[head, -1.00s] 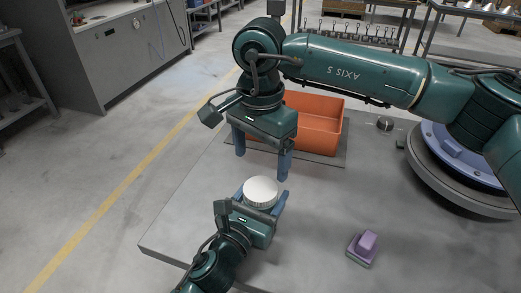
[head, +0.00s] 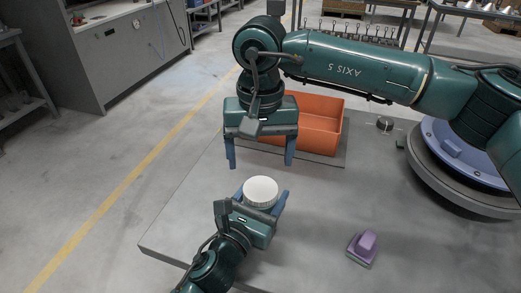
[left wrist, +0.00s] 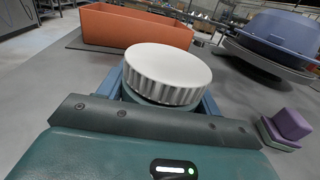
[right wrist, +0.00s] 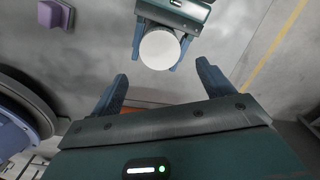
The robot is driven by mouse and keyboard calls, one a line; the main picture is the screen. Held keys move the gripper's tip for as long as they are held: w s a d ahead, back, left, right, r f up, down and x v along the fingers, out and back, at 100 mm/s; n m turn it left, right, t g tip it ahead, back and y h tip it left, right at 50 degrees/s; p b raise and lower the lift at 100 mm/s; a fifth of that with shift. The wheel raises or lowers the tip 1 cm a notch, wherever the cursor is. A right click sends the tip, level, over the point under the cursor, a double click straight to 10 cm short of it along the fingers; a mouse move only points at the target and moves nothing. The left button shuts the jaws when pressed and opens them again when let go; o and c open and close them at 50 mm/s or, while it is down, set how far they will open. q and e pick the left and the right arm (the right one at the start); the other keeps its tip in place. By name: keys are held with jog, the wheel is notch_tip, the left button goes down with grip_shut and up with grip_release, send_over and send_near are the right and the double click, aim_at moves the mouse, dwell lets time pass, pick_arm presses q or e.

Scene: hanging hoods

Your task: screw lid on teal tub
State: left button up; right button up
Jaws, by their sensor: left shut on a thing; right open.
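The white ribbed lid (head: 261,191) sits on top of the teal tub, and it also shows in the left wrist view (left wrist: 167,72). Only a narrow strip of the teal tub (left wrist: 140,97) is visible below the lid. In the left wrist view the lid looks slightly tilted; I cannot tell how far it is threaded. My left gripper (head: 263,199) is shut around the tub, below the lid. My right gripper (head: 260,165) is open and empty, above and behind the lid, fingers pointing down. The right wrist view shows the round lid top (right wrist: 159,49) beyond its fingers.
An orange bin (head: 318,125) stands on a dark mat at the back of the grey table (head: 200,215). A purple block-like object with a greenish base (head: 363,246) lies at the front right. A dark round knob (head: 385,124) is right of the bin. The table's left part is clear.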

aim_at(261, 188)
notch_tip(261, 188, down, 8)
jog(key=shift+r, duration=0.15)
dwell(0.4)
jog(key=c, duration=1)
jog(key=m, duration=1.3)
jog(key=o, duration=1.1)
